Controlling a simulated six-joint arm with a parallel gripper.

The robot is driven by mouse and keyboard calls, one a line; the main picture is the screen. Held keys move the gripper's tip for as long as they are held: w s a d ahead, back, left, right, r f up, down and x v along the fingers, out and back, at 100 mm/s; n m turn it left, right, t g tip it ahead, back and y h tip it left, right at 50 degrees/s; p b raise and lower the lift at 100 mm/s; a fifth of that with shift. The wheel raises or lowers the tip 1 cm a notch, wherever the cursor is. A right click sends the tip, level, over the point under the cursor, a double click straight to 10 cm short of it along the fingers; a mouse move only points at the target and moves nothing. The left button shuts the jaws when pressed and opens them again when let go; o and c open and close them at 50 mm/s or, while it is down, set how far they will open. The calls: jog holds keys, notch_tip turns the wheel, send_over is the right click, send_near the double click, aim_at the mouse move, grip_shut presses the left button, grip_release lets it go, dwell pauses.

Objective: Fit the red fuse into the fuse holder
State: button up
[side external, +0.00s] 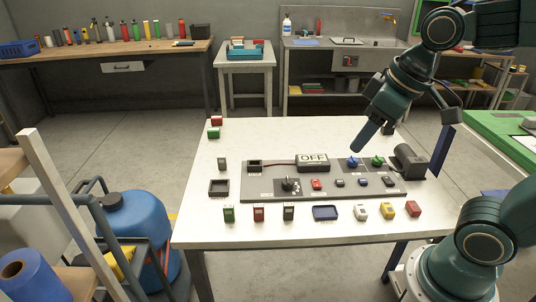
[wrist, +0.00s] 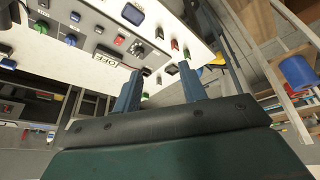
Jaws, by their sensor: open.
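Several small red blocks are in the side external view, and I cannot tell for sure which is the red fuse. One red block (side external: 259,213) stands at the table's front between a green and a dark block; it also shows in the wrist view (wrist: 174,44). Another red block (side external: 216,121) lies at the back left corner, and one red block (side external: 413,208) is at the front right. A black open box (side external: 255,166) on the panel's left end, wired to the OFF display, looks like the fuse holder. My gripper (side external: 359,149) is open and empty, above the panel's right part; its two fingers show apart in the wrist view (wrist: 158,82).
The grey panel (side external: 335,198) carries the OFF display (side external: 313,162), a black knob (side external: 289,184), and blue and green knobs. A dark square tray (side external: 219,188) and a blue tray (side external: 326,213) lie on the white table. The table's back middle is clear.

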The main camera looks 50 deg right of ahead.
jog(key=w+a+f+n+g, duration=0.1)
jog(key=w+f+n, duration=0.1)
jog(key=w, duration=0.4)
jog(key=w+a+f+n+g, duration=0.2)
jog(key=w, duration=0.5)
jog(key=n+g, duration=0.2)
jog(key=n, duration=0.1)
send_over(256, 205)
notch_tip(256, 205, down, 11)
jog(key=shift+r, duration=0.2)
jog(key=shift+s+a, duration=0.1)
jog(key=shift+f, duration=4.3)
jog(key=shift+f, duration=0.15)
jog(key=shift+f, duration=2.45)
jog(key=shift+c, duration=0.4)
grip_shut()
